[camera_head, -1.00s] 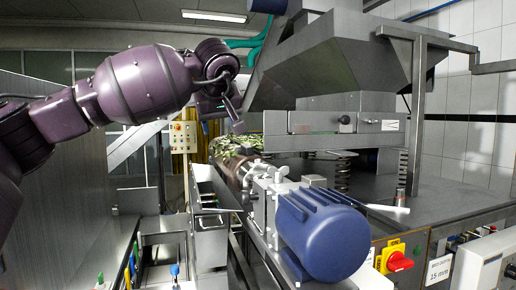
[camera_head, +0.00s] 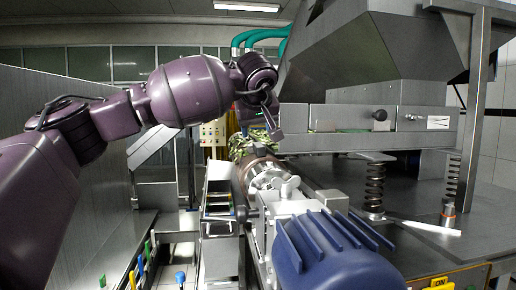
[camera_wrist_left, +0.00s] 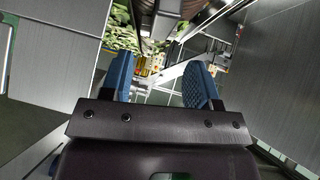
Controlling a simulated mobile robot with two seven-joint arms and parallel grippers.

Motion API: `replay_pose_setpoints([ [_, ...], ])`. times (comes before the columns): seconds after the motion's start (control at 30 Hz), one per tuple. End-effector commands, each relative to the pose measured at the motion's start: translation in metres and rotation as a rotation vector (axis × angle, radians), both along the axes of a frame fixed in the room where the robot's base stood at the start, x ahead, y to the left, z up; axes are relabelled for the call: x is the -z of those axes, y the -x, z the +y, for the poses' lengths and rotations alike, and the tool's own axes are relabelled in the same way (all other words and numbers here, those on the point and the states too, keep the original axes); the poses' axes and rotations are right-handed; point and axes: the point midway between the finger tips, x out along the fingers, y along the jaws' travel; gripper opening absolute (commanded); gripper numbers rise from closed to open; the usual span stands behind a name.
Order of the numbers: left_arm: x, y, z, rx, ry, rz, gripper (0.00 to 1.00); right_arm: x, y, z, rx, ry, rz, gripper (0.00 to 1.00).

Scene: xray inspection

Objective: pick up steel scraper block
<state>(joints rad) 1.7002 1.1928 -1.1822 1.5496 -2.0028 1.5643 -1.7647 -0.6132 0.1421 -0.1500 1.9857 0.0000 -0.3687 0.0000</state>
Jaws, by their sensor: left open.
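My left gripper (camera_head: 262,118) hangs at the end of the purple arm, above the green leaves (camera_head: 250,144) at the far end of the conveyor. In the left wrist view its two blue ribbed fingers (camera_wrist_left: 160,78) stand apart with nothing clearly held between them. Leaves (camera_wrist_left: 70,45) and a light metal bar show beyond the fingers in that view. I cannot make out the steel scraper block for certain in either view. My right gripper is not in view.
A blue finned motor (camera_head: 335,255) and a dark roller (camera_head: 262,168) stand right of a steel trough (camera_head: 217,195). A large grey hopper (camera_head: 375,55) and a coil spring (camera_head: 375,186) are further right. A grey panel wall (camera_head: 95,205) lies left.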

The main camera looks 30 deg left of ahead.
Motion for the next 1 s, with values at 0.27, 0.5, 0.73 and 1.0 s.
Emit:
replay_pose_setpoints([
  [0.27,0.014,-0.011,0.006,0.000,0.000,0.002,0.55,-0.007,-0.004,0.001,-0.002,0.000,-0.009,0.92],
  [0.5,0.037,-0.031,0.016,-0.001,0.000,0.001,0.55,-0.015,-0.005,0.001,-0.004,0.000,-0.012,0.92],
  [0.73,0.044,-0.036,0.019,-0.001,0.001,0.000,0.55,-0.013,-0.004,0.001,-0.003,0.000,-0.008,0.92],
  [1.0,0.044,-0.036,0.019,-0.001,0.001,0.000,0.35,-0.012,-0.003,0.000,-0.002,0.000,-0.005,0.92],
])
